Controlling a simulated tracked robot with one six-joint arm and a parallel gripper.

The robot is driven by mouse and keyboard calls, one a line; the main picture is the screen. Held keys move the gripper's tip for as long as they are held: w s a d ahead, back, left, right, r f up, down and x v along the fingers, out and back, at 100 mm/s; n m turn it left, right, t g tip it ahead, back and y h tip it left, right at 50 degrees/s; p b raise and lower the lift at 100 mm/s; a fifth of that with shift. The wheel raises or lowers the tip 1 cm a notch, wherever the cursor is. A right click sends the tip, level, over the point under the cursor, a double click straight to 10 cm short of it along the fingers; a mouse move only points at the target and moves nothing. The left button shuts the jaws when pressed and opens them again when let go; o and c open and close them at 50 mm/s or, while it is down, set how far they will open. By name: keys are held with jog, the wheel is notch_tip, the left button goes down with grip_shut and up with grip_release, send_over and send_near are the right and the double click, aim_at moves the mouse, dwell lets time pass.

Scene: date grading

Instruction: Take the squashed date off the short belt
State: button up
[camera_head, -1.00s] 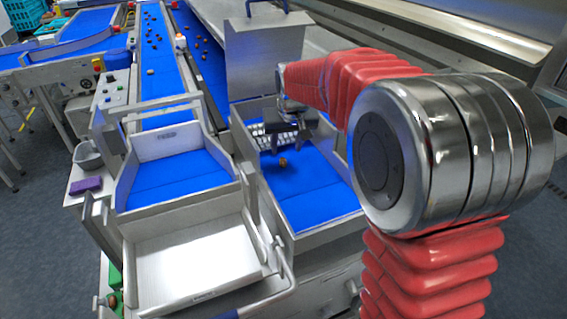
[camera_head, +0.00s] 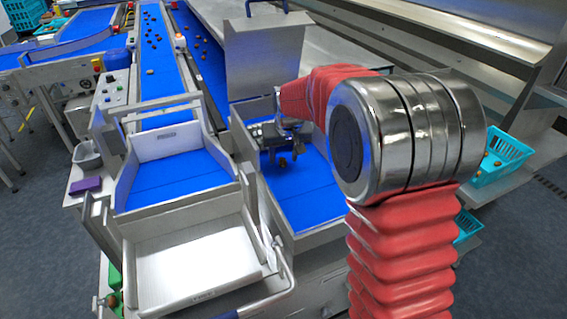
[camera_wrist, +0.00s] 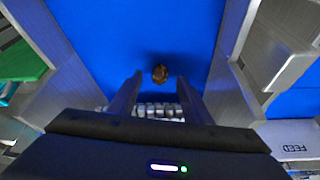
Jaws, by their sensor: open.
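The date (camera_head: 283,162) is a small brown lump lying alone on the blue short belt (camera_head: 310,200). In the wrist view the date (camera_wrist: 160,73) lies just beyond my fingertips, near the midline between them. My gripper (camera_head: 284,155) is open and empty, close above the belt and beside the date. In the wrist view the two fingers of my gripper (camera_wrist: 160,82) stand apart with blue belt (camera_wrist: 110,40) showing past them. Whether the date is squashed is too small to tell.
Metal side walls (camera_wrist: 228,45) flank the short belt. A metal plate (camera_head: 262,60) stands upright behind it. A second blue belt section (camera_head: 175,180) and a bare metal tray (camera_head: 195,262) lie to the left. A turquoise basket (camera_head: 500,160) is at the right.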

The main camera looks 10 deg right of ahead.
aim_at(283, 161)
jog(key=shift+x, duration=1.1)
jog(key=shift+c, duration=0.2)
jog(key=c, duration=0.8)
jog(key=shift+r, duration=0.15)
jog(key=shift+c, duration=0.2)
notch_tip(283, 161, up, 10)
